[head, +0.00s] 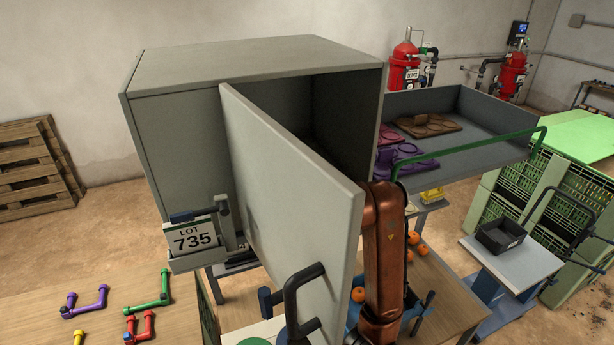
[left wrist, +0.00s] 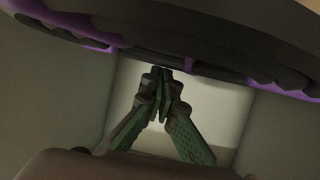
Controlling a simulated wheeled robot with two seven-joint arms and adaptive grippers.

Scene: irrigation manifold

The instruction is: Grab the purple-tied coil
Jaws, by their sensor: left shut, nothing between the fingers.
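The coil (left wrist: 200,45) is dark with purple ties. It fills the top of the left wrist view, close to the camera, and part of it is cut off by the picture edge. My left gripper (left wrist: 165,75) has its greenish fingertips together, with nothing between them. The fingertips appear just below the coil's near edge; I cannot tell whether they touch it. Pale walls surround them, as inside a box. In the head view neither the coil nor a gripper shows. The grey cabinet (head: 250,55) stands with its door (head: 290,180) open, and the door hides much of its inside.
A copper-coloured arm link of mine (head: 384,250) stands right of the door. The door handle (head: 295,300) juts toward me. A LOT 735 sign (head: 194,238) is at the cabinet's left. A grey tray (head: 470,110) with purple and brown pieces is at right. Coloured pipe pieces (head: 150,305) lie on the left table.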

